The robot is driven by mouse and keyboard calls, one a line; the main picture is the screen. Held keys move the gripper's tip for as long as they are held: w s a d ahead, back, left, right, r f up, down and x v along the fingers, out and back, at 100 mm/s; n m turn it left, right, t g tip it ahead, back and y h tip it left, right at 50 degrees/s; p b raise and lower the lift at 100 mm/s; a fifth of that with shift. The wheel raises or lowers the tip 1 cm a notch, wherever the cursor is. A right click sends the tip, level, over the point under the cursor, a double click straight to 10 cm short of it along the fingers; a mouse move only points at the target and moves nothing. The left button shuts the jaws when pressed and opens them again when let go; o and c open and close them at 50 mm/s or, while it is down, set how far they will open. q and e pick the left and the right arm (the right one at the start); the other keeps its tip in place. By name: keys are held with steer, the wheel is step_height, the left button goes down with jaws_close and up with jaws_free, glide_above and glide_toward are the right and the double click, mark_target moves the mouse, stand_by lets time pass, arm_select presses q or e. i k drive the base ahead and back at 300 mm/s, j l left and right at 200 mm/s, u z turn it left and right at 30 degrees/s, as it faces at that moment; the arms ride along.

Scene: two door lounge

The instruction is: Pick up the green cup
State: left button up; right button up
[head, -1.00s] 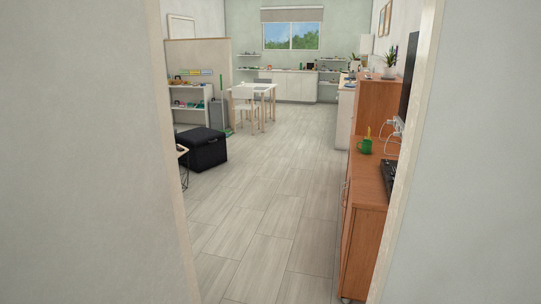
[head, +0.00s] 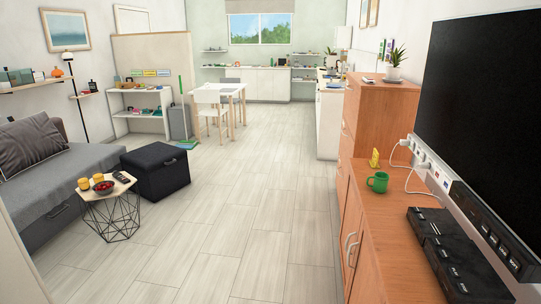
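The green cup (head: 378,182) stands upright on the orange-brown wooden cabinet (head: 392,227) on the right. Its handle faces left in the picture. A small yellow object (head: 374,158) stands behind it on the same cabinet. Neither of my grippers shows in the head view.
Black boxes (head: 447,254) lie on the cabinet's near part, below a large dark screen (head: 478,104). White cables and a power strip (head: 432,165) run along the wall. A wire side table (head: 106,186), black ottoman (head: 155,170) and sofa (head: 45,168) stand left. The middle floor (head: 245,205) is clear.

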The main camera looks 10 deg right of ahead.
mark_target(377, 183)
steer(key=i, duration=0.65)
steer(key=i+z, duration=0.15)
steer(key=i, duration=0.55)
steer(key=i+j, duration=0.2)
steer(key=i, duration=0.45)
steer(key=l+z, duration=0.05)
